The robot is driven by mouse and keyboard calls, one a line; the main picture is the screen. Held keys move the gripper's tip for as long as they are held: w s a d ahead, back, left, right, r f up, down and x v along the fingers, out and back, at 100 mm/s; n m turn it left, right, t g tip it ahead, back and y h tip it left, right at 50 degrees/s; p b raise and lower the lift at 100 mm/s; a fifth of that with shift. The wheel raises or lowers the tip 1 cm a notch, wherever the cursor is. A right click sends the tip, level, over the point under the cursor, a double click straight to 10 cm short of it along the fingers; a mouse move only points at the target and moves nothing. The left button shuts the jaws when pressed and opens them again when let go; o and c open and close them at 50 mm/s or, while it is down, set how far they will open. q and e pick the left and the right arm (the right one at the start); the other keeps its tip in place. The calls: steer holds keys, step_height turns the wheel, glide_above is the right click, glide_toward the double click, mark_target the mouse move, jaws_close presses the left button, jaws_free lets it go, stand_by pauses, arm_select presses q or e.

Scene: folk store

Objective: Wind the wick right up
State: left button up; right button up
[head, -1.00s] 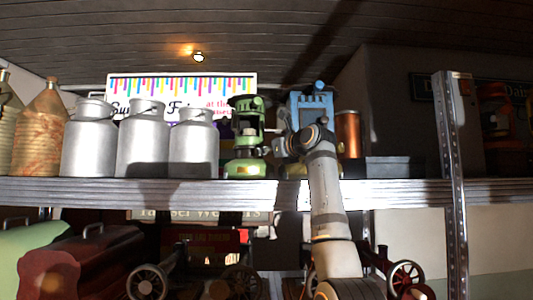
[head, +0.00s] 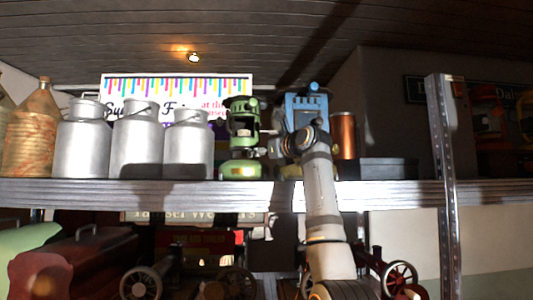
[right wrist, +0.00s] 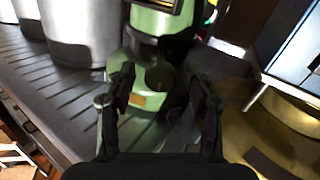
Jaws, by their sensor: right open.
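A green lamp or stove (head: 241,140) with an open upper part stands upright on the shelf. A blue-topped one (head: 306,101) stands to its right, its lower part hidden behind my right arm. In the right wrist view the green body (right wrist: 155,80) has a brass plate on its base and lies beyond and between my fingers. My right gripper (right wrist: 163,98) is open with nothing clearly held. A brass base (right wrist: 285,120) with a thin light rod is to its right. I cannot make out for certain which part is the wick knob. My left gripper is not in view.
Several metal churns (head: 137,140) stand close on the left of the green one. A copper-coloured cylinder (head: 344,136) and a dark tray (head: 388,168) are on the right. The shelf edge (head: 130,193) runs across below, with a metal post (head: 441,160) at the right.

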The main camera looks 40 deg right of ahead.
steer(key=s, duration=1.1)
steer(key=shift+s+a, duration=0.15)
steer(key=shift+s, duration=0.25)
